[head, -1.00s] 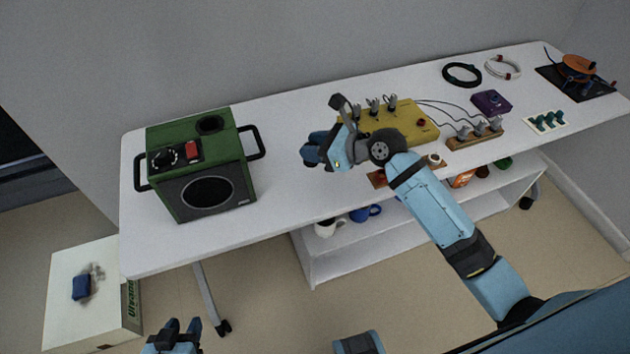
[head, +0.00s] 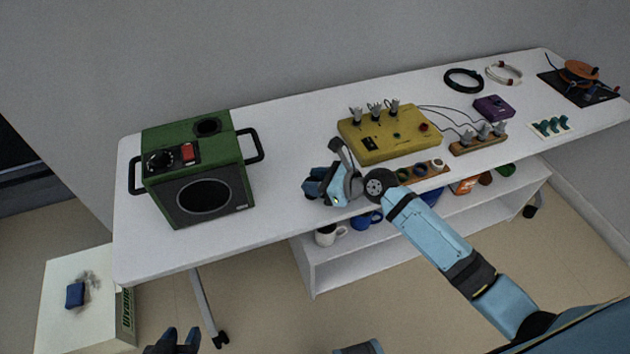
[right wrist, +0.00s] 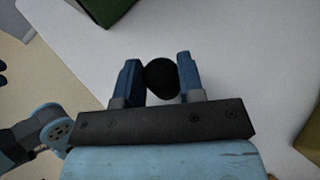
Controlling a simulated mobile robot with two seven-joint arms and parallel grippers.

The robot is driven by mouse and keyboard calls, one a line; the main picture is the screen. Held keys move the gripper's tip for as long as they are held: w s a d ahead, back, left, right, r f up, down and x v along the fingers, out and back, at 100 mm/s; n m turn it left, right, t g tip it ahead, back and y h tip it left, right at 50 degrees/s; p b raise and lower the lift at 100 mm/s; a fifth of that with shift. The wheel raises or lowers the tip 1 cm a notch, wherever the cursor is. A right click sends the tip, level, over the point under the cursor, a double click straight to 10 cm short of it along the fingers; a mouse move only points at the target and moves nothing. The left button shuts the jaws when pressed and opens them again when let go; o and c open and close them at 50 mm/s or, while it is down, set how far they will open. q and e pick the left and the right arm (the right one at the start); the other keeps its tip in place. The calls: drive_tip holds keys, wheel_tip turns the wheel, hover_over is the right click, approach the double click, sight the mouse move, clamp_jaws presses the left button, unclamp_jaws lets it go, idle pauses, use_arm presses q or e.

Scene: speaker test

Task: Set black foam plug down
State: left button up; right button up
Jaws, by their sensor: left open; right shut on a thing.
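The black foam plug (right wrist: 161,78) is a dark round piece between the two blue fingers of my right gripper (right wrist: 159,75) in the right wrist view. My right gripper is shut on it, over the white table (head: 280,150). In the head view my right gripper (head: 314,188) is near the table's front edge, right of the green speaker box, and the plug is hidden there. I cannot tell whether the plug touches the table. My left gripper (head: 173,341) is open at the bottom edge of the head view, below and in front of the table.
The green speaker box (head: 226,163) has a round hole on top (head: 207,127). A yellow box (head: 390,144) with clips and a wooden strip of rings (head: 424,171) lie right of my right gripper. Mugs (head: 326,233) stand on a shelf below. The table between speaker and gripper is clear.

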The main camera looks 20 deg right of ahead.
drive_tip(key=shift+f, duration=0.1)
drive_tip(key=o, duration=0.9)
